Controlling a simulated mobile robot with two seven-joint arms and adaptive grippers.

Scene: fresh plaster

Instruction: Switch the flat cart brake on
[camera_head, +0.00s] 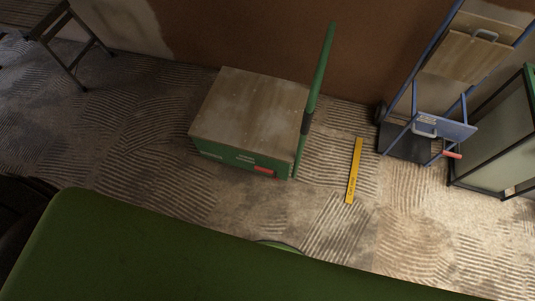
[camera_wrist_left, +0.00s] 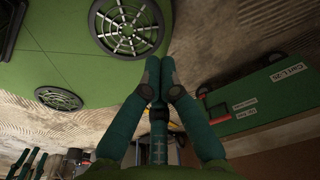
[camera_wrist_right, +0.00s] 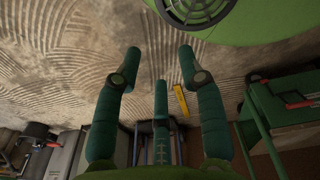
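The flat cart (camera_head: 250,105) is a low green body with a worn wooden top and an upright green handle (camera_head: 319,75) at its right end. A red brake lever (camera_head: 264,170) sticks out low on its near side, by the right corner. The cart's green side also shows in the left wrist view (camera_wrist_left: 252,94), with white labels and a red piece (camera_wrist_left: 277,57). The cart shows at the right of the right wrist view (camera_wrist_right: 291,86). My left gripper (camera_wrist_left: 155,65) has its fingertips together, with nothing seen between them. My right gripper (camera_wrist_right: 160,52) is open and empty. Neither gripper shows in the head view.
A yellow level (camera_head: 354,170) lies on the floor right of the cart. A folding stand (camera_head: 72,45) is at upper left. The patterned floor before the cart is clear.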

